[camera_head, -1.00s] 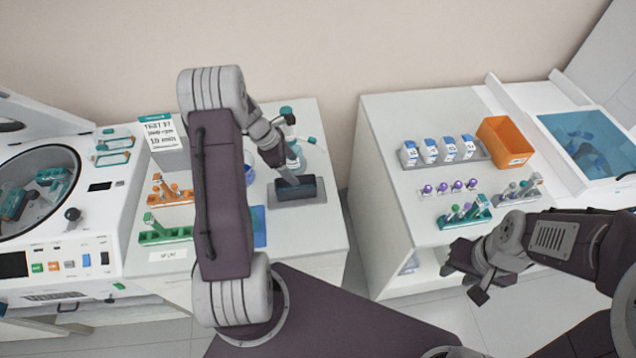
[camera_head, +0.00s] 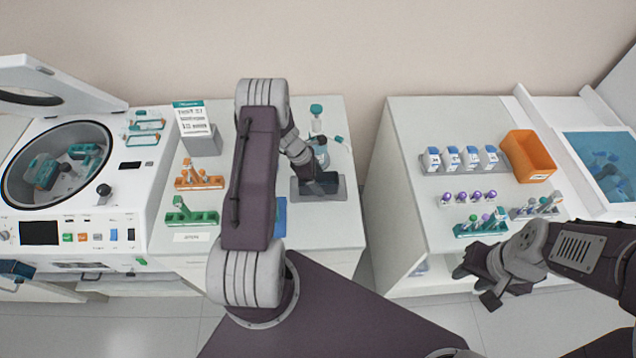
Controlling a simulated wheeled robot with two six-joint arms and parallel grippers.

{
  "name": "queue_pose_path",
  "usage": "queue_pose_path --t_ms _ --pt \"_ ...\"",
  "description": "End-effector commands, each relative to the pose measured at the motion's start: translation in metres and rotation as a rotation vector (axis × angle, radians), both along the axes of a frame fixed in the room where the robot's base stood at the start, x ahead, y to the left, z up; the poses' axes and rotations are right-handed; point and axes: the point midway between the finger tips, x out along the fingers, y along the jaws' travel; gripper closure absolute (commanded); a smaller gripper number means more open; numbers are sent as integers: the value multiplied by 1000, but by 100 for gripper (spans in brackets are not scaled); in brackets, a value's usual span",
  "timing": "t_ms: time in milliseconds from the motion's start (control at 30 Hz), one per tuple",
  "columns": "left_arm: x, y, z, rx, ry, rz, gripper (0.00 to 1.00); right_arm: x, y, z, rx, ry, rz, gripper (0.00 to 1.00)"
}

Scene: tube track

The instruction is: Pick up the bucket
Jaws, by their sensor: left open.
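Teal bucket-like holders sit inside the open centrifuge bowl at the left; one bucket (camera_head: 46,174) is at its left side and another (camera_head: 84,151) is at its upper right. I cannot tell which bucket the task names. My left gripper (camera_head: 314,178) is open, over a dark block (camera_head: 325,184) on a grey plate (camera_head: 303,194) on the middle bench. The arm partly hides this spot, and I cannot tell whether the fingers touch the block. My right gripper (camera_head: 478,285) hangs in front of the right bench, away from the buckets; its jaw opening is unclear.
The centrifuge lid (camera_head: 60,90) stands raised. Orange (camera_head: 200,182) and green (camera_head: 190,216) tube racks stand left of my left arm, below a sign (camera_head: 192,118). A teal-capped bottle (camera_head: 316,118) stands behind my gripper. The right bench holds an orange bin (camera_head: 528,155) and several tubes.

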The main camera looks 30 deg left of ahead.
Motion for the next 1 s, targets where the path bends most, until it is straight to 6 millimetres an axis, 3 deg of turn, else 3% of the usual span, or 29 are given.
queue_pose_path --t_ms 833,867,1000 --pt "0 0 -5 0 0 0 22 0 0 -6 0 0 0 64" --pt "0 0 -5 0 0 0 25 0 0 -6 0 0 0 64" --pt "0 0 -5 0 0 0 64 0 0 -6 0 0 0 64"
